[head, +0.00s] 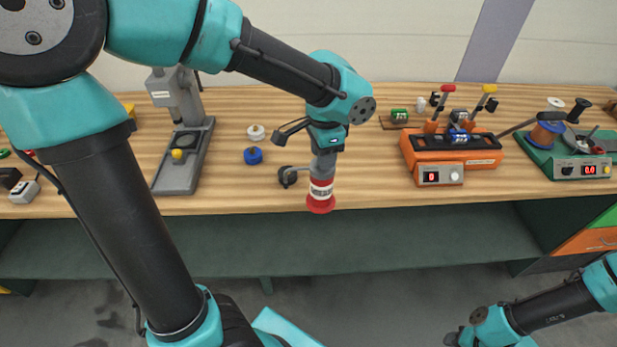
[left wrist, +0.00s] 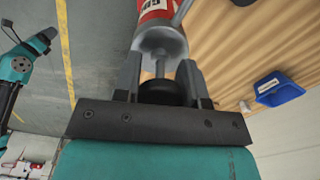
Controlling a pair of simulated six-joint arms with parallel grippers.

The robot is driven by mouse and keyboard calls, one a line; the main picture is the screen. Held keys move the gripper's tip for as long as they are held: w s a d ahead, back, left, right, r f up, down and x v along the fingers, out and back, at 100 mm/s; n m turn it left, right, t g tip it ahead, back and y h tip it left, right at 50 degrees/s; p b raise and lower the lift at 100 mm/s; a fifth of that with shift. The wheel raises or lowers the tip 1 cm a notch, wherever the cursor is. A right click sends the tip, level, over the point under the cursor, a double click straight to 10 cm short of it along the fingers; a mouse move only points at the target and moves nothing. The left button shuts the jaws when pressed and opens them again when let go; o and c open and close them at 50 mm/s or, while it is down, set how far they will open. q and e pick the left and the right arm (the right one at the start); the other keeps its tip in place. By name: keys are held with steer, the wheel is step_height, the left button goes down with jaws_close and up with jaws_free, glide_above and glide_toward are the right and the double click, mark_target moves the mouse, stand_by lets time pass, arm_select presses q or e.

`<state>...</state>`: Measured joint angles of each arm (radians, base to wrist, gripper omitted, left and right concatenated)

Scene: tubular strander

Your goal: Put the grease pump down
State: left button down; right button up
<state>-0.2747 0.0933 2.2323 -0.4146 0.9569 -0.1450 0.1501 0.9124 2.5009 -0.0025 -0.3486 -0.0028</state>
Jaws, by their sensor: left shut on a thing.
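The grease pump (head: 321,187) is a grey and red cylinder with a white lettered band and a red lower end. It hangs upright below my left gripper (head: 325,148), at the table's front edge in the head view. A grey side arm with a dark round end reaches left from it. In the left wrist view, the pump (left wrist: 160,38) stands out beyond the fingers of my left gripper (left wrist: 162,85), shut on its dark knob. Whether its red end touches the table cannot be told. My right gripper (head: 462,338) is low at right, small and partly cut off.
The wooden table (head: 365,195) has free room around the pump. A grey press stand (head: 183,165) and blue and white spools (head: 253,155) are left of it. An orange device (head: 450,155) and a green device (head: 570,150) stand at right.

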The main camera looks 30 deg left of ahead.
arm_select(q)
steer(key=shift+s+d+f, duration=0.1)
steer(key=shift+s+d, duration=0.05)
steer(key=shift+s, duration=1.1)
steer(key=w+a+f, duration=0.1)
steer(key=w+a, duration=0.7)
steer(key=w, duration=0.5)
steer(key=shift+f, duration=0.2)
steer(key=shift+w+a+f, duration=0.15)
steer(key=shift+f, duration=0.75)
steer(key=shift+w+a+f, duration=0.1)
steer(key=shift+w+f, duration=0.05)
steer(key=shift+f, duration=0.9)
